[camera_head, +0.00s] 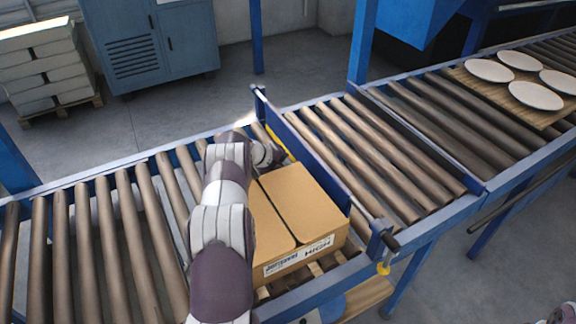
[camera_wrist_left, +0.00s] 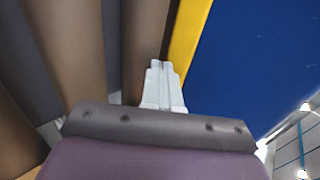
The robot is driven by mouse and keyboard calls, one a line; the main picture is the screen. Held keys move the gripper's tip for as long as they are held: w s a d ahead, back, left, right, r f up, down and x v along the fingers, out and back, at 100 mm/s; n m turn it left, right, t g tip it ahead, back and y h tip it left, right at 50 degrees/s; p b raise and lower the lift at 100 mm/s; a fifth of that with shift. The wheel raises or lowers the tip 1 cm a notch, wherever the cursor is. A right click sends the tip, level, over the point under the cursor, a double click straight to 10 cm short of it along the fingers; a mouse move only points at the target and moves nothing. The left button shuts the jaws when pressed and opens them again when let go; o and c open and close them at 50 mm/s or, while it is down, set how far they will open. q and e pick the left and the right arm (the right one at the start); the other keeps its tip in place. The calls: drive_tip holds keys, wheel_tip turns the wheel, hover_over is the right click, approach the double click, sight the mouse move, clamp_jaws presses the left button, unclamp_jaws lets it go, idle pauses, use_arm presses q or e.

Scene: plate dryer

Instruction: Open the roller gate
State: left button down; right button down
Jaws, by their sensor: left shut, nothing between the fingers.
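The roller gate (camera_head: 310,147) is a blue panel standing across the conveyor, with a yellow strip (camera_head: 285,145) along its left face. A dark handle (camera_head: 391,243) and a yellow hook (camera_head: 383,268) sit at its near end. My left gripper (camera_head: 279,154) is at the gate's left face, towards the far end, partly hidden by my wrist. In the left wrist view the fingers (camera_wrist_left: 158,66) are shut and empty, beside the yellow strip (camera_wrist_left: 190,42) and the blue panel (camera_wrist_left: 255,60). I cannot tell whether they touch it. My right gripper is out of view.
A cardboard box (camera_head: 303,203) stands on the rollers against the gate, just nearer than my left gripper. Bare rollers (camera_head: 365,155) lie beyond the gate. White plates (camera_head: 489,70) rest on a wooden board at the far right. A blue cabinet (camera_head: 150,45) stands behind.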

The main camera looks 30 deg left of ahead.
use_arm(q)
drive_tip(key=t+b, duration=0.1)
drive_tip(key=b, duration=0.1)
drive_tip(key=f+t+h+b, duration=0.1)
drive_tip(key=b, duration=0.2)
drive_tip(key=shift+w+d+f, duration=0.1)
drive_tip(key=shift+w+d, duration=0.1)
drive_tip(key=shift+w, duration=0.15)
drive_tip(key=shift+w+r+t+b, duration=0.2)
drive_tip(key=shift+t+b, duration=0.1)
drive_tip(key=shift+t, duration=0.1)
drive_tip(key=shift+d+r, duration=0.1)
drive_tip(key=shift+r, duration=0.15)
drive_tip(key=shift+s+r, duration=0.1)
drive_tip(key=shift+h, duration=0.3)
drive_tip(key=v, duration=1.2)
drive_tip(key=shift+s, duration=0.3)
